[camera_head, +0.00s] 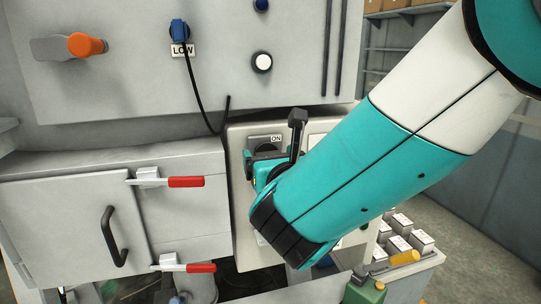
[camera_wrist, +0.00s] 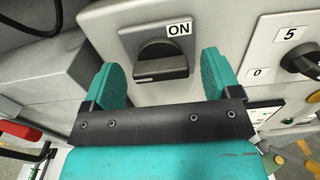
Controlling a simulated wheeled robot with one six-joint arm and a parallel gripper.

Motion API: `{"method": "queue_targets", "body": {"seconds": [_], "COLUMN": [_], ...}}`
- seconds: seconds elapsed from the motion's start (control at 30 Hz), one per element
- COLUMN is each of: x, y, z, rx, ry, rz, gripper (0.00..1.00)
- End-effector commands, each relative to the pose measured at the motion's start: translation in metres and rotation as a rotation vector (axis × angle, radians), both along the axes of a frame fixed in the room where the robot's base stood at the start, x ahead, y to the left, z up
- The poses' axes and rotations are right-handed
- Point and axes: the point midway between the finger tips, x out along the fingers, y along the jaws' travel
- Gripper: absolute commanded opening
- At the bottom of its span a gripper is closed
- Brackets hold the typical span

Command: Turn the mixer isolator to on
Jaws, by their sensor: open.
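The mixer isolator is a black rotary knob (camera_wrist: 160,62) on a grey plate, with a white ON label (camera_wrist: 179,29) at its upper right in the wrist view. Its handle bar lies roughly horizontal in that view. In the head view the isolator (camera_head: 264,146) is partly hidden behind my gripper, under the ON label (camera_head: 276,139). My gripper (camera_wrist: 160,78) is open, with one teal finger on each side of the knob. Clear gaps show between the fingers and the knob. In the head view my gripper (camera_head: 262,165) is in front of the panel, partly covered by my arm.
A second dial (camera_wrist: 304,62) marked 0 and 5 sits right of the isolator. Red-handled latches (camera_head: 186,182) and a black door handle (camera_head: 113,236) are at the left. A black cable (camera_head: 196,88) hangs above. Boxes (camera_head: 398,243) stand at the lower right.

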Motion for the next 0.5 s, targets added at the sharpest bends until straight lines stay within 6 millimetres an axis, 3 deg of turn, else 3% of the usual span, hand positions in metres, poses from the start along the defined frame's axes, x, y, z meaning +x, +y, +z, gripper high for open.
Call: {"method": "queue_targets", "body": {"seconds": [0.07, 0.27, 0.5], "x": [-0.0002, -0.0004, -0.0004], "y": [-0.0001, -0.0001, -0.0003], "z": [0.0, 0.0001, 0.0], "rx": [0.0, 0.0, 0.012], "ry": [0.0, 0.0, 0.003], "rz": [0.0, 0.0, 0.0], "gripper": [0.81, 0.35, 0.34]}}
